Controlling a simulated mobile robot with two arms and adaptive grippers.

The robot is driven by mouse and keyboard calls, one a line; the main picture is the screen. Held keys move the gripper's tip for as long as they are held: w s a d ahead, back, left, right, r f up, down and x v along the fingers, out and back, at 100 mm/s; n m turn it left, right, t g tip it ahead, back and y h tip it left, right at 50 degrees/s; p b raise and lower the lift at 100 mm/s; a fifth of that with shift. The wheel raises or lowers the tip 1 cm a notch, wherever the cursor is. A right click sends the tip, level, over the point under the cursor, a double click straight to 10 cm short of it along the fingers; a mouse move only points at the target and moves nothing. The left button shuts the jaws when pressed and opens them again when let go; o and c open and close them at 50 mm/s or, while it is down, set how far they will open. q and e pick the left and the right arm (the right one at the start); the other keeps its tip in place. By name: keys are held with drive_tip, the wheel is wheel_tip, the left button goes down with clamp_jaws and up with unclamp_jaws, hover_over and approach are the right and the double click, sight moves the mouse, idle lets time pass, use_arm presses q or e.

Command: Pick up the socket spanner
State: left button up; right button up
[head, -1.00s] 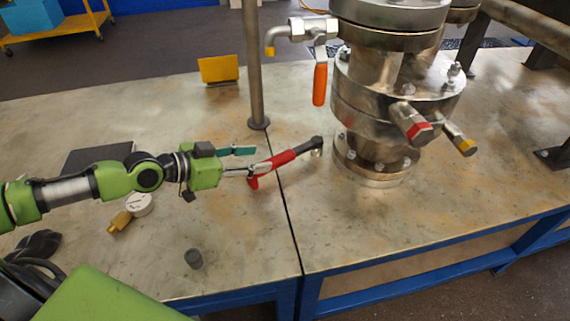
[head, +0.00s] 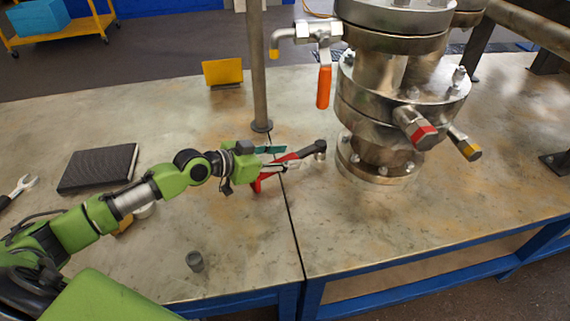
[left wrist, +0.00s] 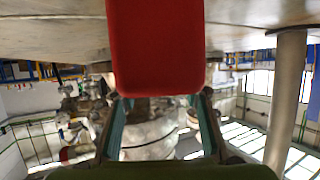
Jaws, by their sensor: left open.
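The socket spanner (head: 315,148) lies on the bench left of the flanged vessel, its dark head pointing right and its red handle to the left. My left gripper (head: 280,159) is at the red handle, its fingers partly covering it. In the left wrist view the red handle (left wrist: 156,45) fills the top centre, just ahead of the two teal-padded fingers (left wrist: 158,103), which stand apart. I cannot tell whether they touch the handle. My right gripper is not in view.
The steel flanged vessel (head: 385,110) with an orange-handled valve (head: 324,87) stands close right. A vertical post (head: 259,80) rises just behind the gripper.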

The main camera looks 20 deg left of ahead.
sight(293, 154)
use_arm(q)
drive_tip(key=x, duration=0.4)
drive_tip(key=shift+w+a+f+b, duration=0.1)
drive_tip(key=shift+w+f+b, duration=0.05)
drive_tip(key=shift+f+b, duration=0.15)
drive_tip(key=shift+r, duration=0.1)
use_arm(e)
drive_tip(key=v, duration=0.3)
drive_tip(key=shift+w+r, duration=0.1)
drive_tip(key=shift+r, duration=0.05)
use_arm(q)
drive_tip(key=shift+c, duration=0.4)
clamp_jaws()
drive_tip(key=shift+r, duration=0.1)
drive_tip(key=shift+r, duration=0.15)
